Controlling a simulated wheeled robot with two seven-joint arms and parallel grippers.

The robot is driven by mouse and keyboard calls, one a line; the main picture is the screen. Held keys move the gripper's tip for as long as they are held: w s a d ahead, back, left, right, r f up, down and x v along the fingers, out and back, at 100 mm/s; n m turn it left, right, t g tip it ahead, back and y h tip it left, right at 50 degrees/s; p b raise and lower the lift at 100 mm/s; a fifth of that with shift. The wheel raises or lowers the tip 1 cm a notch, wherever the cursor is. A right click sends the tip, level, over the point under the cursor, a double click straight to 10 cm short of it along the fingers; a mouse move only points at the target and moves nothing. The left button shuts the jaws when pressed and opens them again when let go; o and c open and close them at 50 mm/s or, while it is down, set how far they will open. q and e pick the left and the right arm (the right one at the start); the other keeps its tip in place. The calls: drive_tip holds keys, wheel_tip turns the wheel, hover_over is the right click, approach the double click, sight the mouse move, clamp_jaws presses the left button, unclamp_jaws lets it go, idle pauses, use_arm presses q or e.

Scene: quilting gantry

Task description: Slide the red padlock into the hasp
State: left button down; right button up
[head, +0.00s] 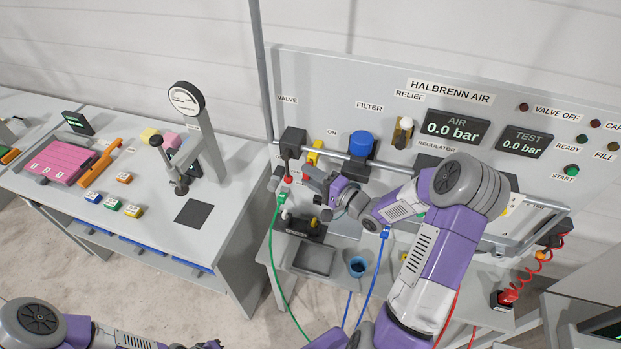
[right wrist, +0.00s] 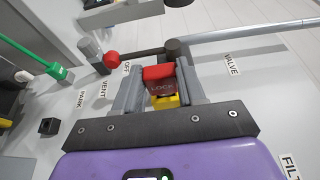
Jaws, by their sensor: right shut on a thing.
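The red padlock (right wrist: 160,80), with LOCK on its face, is between the two grey fingers of my right gripper (right wrist: 158,90), which is shut on it. A yellow part (right wrist: 168,101) shows just beside the padlock, nearer the palm. In the head view my right gripper (head: 322,187) is at the left of the air panel, below the yellow lever (head: 313,155) and close to the valve. I cannot make out the hasp clearly, nor whether the padlock touches it.
A red ball knob (right wrist: 111,58) and a grey pipe (right wrist: 235,36) lie close to the gripper. The green hose (head: 279,245) and blue hose (head: 377,270) hang in front of the bench.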

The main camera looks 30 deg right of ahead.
drive_tip(key=shift+w+d, duration=0.35)
drive_tip(key=shift+d, duration=0.05)
drive_tip(key=o, duration=1.2)
drive_tip(key=shift+c, duration=0.2)
drive_tip(key=b+v, duration=0.1)
drive_tip(key=v, duration=0.6)
drive_tip(key=shift+s, duration=0.25)
drive_tip(key=shift+d, duration=0.1)
